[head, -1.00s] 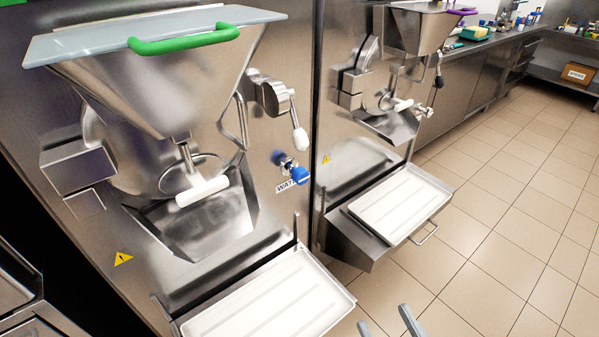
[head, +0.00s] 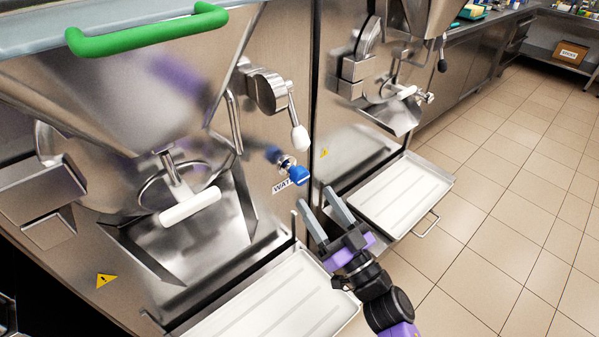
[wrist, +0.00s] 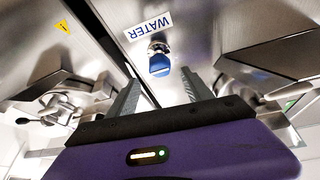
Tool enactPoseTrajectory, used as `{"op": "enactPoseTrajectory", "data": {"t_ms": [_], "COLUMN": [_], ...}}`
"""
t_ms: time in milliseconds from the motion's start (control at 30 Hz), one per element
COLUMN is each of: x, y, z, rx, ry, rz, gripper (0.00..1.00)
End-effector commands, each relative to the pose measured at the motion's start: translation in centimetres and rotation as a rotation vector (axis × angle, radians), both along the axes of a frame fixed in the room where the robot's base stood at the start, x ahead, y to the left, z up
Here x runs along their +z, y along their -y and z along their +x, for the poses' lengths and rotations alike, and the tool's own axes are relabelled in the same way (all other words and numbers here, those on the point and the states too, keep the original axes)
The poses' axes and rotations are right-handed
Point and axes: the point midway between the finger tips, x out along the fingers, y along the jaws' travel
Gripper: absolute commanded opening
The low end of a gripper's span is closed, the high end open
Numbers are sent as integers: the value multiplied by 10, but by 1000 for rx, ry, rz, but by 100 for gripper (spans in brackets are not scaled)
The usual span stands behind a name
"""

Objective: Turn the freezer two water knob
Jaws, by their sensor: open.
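A blue water knob (head: 300,175) sits on a short metal valve on the front of the nearer freezer (head: 268,205), beside a white WATER label (head: 281,187) that is partly hidden. My gripper (head: 313,197) is open and empty, its grey fingers pointing up toward the knob from just below and to the right. In the wrist view the knob (wrist: 160,66) shows between the two fingertips, under the WATER label (wrist: 150,27). I see no contact with it. No freezer number is readable.
A white lever handle (head: 299,137) hangs above the knob. The nearer freezer's tray (head: 270,310) juts out below. A second freezer (head: 350,140) with its own tray (head: 400,195) stands to the right. The tiled floor (head: 500,220) is open.

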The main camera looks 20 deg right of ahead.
Motion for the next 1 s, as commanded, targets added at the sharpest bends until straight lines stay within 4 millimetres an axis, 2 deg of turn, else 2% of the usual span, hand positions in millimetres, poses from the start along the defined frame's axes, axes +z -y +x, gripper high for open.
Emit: {"op": "enactPoseTrajectory", "data": {"t_ms": [533, 933, 1000], "x": [26, 30, 29], "y": [-13, -14, -14], "z": [62, 70, 70], "rx": [4, 3, 2], "ry": [-1, -1, -1], "rz": [9, 10, 9], "gripper": [59, 59, 47]}}
